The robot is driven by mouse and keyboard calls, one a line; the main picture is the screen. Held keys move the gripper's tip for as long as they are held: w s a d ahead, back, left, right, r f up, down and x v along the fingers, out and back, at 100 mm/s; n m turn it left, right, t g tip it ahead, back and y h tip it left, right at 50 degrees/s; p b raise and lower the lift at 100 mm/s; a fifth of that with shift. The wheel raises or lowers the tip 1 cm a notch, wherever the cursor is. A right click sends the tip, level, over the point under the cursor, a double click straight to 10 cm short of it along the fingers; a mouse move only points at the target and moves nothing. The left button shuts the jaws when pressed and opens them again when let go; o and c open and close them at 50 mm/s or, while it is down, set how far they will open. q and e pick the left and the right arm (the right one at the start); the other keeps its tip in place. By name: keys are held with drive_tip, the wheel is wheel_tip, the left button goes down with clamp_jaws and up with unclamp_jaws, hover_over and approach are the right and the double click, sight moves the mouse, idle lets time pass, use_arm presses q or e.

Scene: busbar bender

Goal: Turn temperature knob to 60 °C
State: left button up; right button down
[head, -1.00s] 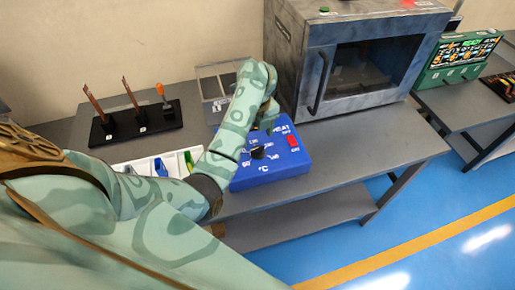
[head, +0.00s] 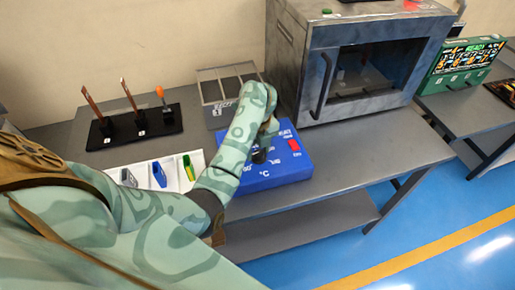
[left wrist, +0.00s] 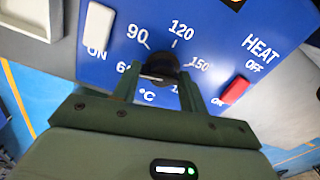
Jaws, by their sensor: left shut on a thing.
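The blue control box (head: 290,168) sits on the grey bench; it also fills the upper left wrist view (left wrist: 220,40). Its black temperature knob (left wrist: 162,63) sits among the white numbers 60, 90, 120 and 150, with the lower right number partly hidden by a finger. My left gripper (left wrist: 160,80) is shut on the knob, one finger on each side. I cannot tell exactly which number the knob's pointer faces. In the head view, my left gripper (head: 262,148) reaches down over the box and hides part of the dial.
A red HEAT switch (left wrist: 235,90) and a white switch (left wrist: 97,25) flank the dial. An oven (head: 350,60) stands behind the box. A grey divided tray (head: 222,95), a white bin tray (head: 137,172) and a black stand (head: 155,122) are to the left.

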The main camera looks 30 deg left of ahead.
sight(258, 152)
use_arm(q)
drive_tip(key=n+b, duration=0.1)
drive_tip(key=n, duration=0.2)
drive_tip(key=shift+d+f, duration=0.1)
drive_tip(key=shift+n, duration=0.4)
drive_tip(key=o, duration=1)
wheel_tip(258, 152, up, 16)
drive_tip(key=p, duration=0.8)
drive_tip(key=shift+r, duration=0.25)
